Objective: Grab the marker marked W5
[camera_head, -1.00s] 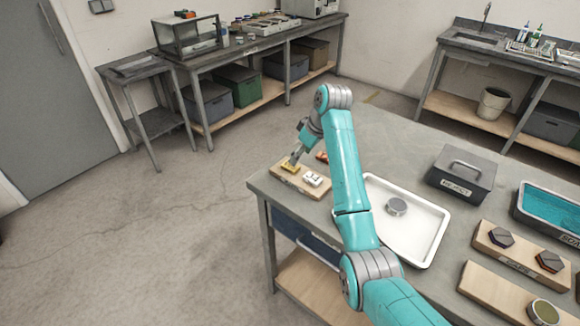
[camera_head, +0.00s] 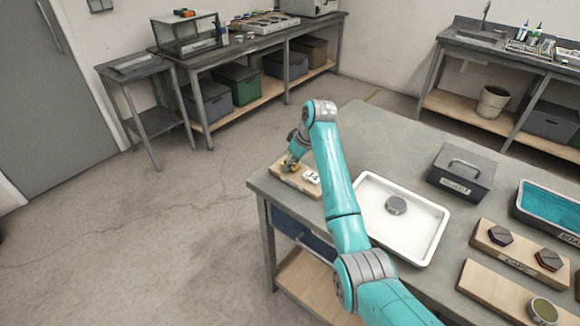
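A small wooden board (camera_head: 283,175) lies at the left corner of the near table. On it sit a yellow-gold piece, mostly covered by my gripper, and a white piece (camera_head: 312,177) with dark characters too small to read surely. My gripper (camera_head: 290,168) points down at the yellow piece at the board's left side. Its fingers are small and partly hidden, so I cannot tell whether they are open or touch the piece. I can read no W5 on any piece.
Farther right are a teal-filled tray (camera_head: 553,208) and wooden boards (camera_head: 490,245) with dark hexagonal pieces.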

